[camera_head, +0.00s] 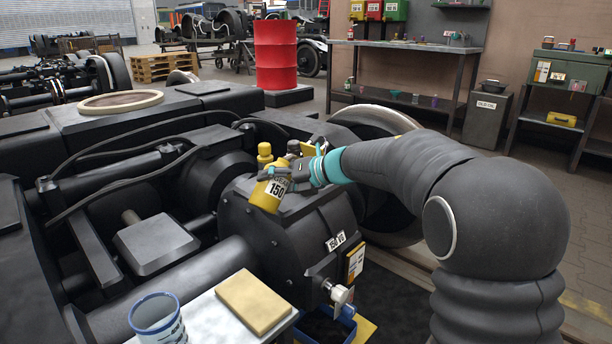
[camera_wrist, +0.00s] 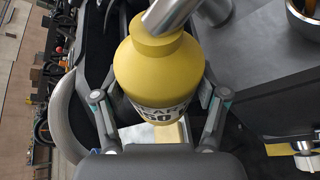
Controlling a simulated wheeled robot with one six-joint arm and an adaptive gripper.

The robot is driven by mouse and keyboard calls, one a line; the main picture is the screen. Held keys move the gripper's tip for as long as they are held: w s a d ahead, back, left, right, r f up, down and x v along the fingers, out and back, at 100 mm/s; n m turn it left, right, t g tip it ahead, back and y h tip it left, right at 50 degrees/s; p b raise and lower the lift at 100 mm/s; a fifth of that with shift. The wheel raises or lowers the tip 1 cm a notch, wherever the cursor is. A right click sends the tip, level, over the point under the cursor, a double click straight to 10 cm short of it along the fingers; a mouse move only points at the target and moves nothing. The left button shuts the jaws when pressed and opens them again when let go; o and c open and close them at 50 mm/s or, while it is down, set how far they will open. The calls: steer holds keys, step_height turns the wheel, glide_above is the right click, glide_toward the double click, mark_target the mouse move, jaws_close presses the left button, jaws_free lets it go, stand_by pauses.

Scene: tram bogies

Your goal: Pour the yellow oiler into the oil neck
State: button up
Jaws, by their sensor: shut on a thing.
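A dark round neck with a metallic rim (camera_wrist: 304,14), likely the oil neck, stands at the upper right there, apart from the oiler. I cannot make the neck out in the head view. The spout's tip is out of view.
A small yellow-topped item (camera_head: 264,153) shows just behind the oiler. A silver knob (camera_head: 339,294) juts from the housing's front. A light table with a tan block (camera_head: 253,302) and a blue-white cup (camera_head: 157,320) is nearest. A wheel (camera_head: 385,125) stands behind my arm.

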steer(key=shift+f+m+g+y, duration=0.2)
steer(key=shift+m+g+y, duration=0.1)
steer(key=shift+m, duration=0.2)
stand_by(2.7)
steer(key=shift+w+r+m+g+y+p, duration=0.1)
steer(key=shift+r+m+g+y+p, duration=0.35)
steer(key=shift+p, duration=0.8)
stand_by(3.5)
